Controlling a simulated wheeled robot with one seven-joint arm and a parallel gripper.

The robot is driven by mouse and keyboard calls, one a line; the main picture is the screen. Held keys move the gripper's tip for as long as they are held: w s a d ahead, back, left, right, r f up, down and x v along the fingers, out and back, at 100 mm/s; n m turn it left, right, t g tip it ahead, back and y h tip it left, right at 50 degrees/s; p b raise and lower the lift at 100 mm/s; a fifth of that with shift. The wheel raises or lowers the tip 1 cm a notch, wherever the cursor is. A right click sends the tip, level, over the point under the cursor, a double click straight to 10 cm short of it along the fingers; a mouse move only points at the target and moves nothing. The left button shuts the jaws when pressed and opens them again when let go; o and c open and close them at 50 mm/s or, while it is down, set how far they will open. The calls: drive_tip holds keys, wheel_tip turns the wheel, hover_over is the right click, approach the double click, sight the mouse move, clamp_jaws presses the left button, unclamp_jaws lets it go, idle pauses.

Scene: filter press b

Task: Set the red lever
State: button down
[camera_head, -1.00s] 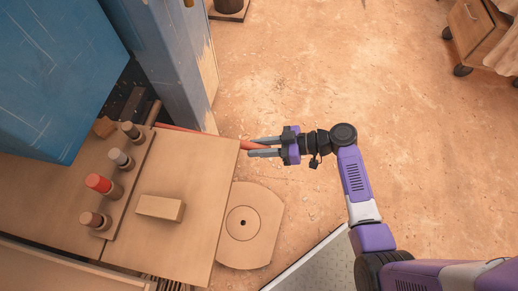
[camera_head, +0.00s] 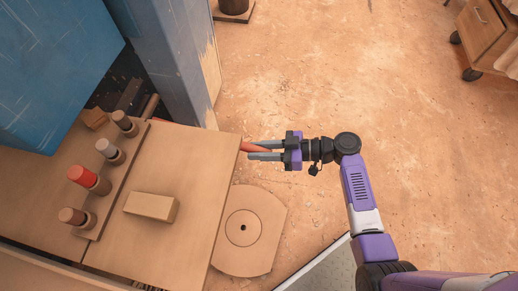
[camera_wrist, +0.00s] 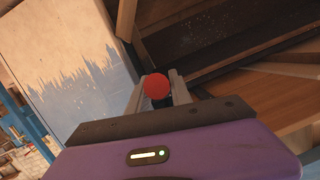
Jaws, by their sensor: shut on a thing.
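The red lever (camera_head: 258,149) shows in the head view as a short red length beside the right edge of the wooden table; the rest of it is hidden by the table. My gripper (camera_head: 251,151) is just right of that edge, its two grey fingers pointing left and shut on the lever. In the wrist view the lever's round red end (camera_wrist: 157,86) sits between the two fingertips (camera_wrist: 158,92).
The wooden table (camera_head: 190,225) carries a wooden block (camera_head: 150,206) and a row of knobs, one red-topped (camera_head: 82,175). A blue press body (camera_head: 50,60) and post (camera_head: 172,55) stand at left. A round-holed plate (camera_head: 260,262) lies below the table. Open floor is right.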

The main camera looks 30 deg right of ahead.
sight(272, 151)
drive_tip(key=c, duration=1.4)
unclamp_jaws()
drive_tip(key=shift+f, duration=0.4)
drive_tip(key=shift+o, duration=1.2)
drive_tip(key=shift+r, duration=0.1)
drive_tip(key=shift+v, duration=3.9)
